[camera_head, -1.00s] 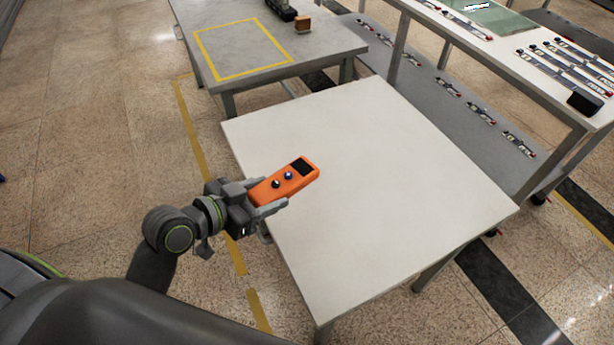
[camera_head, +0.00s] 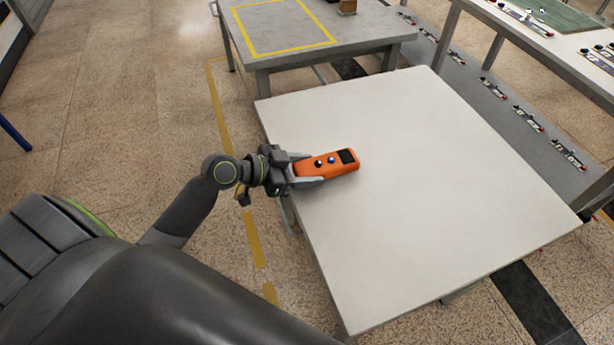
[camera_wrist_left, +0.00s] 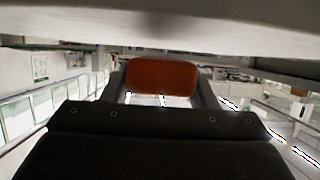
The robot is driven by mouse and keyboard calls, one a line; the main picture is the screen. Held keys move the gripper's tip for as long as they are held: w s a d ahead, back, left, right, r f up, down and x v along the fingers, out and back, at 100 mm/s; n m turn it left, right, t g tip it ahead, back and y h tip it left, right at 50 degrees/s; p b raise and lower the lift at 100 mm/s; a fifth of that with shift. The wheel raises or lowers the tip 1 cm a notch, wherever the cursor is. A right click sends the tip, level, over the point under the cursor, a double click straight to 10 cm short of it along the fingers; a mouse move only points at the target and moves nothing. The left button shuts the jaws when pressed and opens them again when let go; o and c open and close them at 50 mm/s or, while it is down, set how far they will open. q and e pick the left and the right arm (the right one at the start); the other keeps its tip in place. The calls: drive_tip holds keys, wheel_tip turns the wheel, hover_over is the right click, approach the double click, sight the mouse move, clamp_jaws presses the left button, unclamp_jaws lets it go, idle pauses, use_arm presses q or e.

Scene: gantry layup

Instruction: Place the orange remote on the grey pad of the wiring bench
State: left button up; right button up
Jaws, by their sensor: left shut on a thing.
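The orange remote (camera_head: 327,164) has a dark screen and small round buttons. My left gripper (camera_head: 318,170) is shut on it, with the fingers along its sides. The remote points to the right and appears above the left part of a white-topped table (camera_head: 420,190); I cannot tell the gap beneath it. In the left wrist view an orange end face of the remote (camera_wrist_left: 162,77) shows between the two fingers. I cannot make out a grey pad in these frames. My right gripper is not in view.
A grey table (camera_head: 370,22) with a yellow taped rectangle stands behind the white table. A workbench (camera_head: 500,20) with a green mat and several strips is at the upper right. Most of the white top is bare. Open floor lies to the left.

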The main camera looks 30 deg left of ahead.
use_arm(q)
drive_tip(key=shift+f, duration=1.35)
drive_tip(key=o, duration=1.1)
drive_tip(key=shift+f, duration=0.1)
drive_tip(key=shift+o, duration=0.2)
drive_tip(key=shift+s+a+r, duration=0.1)
drive_tip(key=shift+r, duration=0.1)
drive_tip(key=b+v, duration=0.1)
drive_tip(key=v, duration=1)
drive_tip(key=shift+s+a+r, duration=0.15)
drive_tip(key=shift+s+r, duration=0.1)
drive_tip(key=shift+s, duration=0.05)
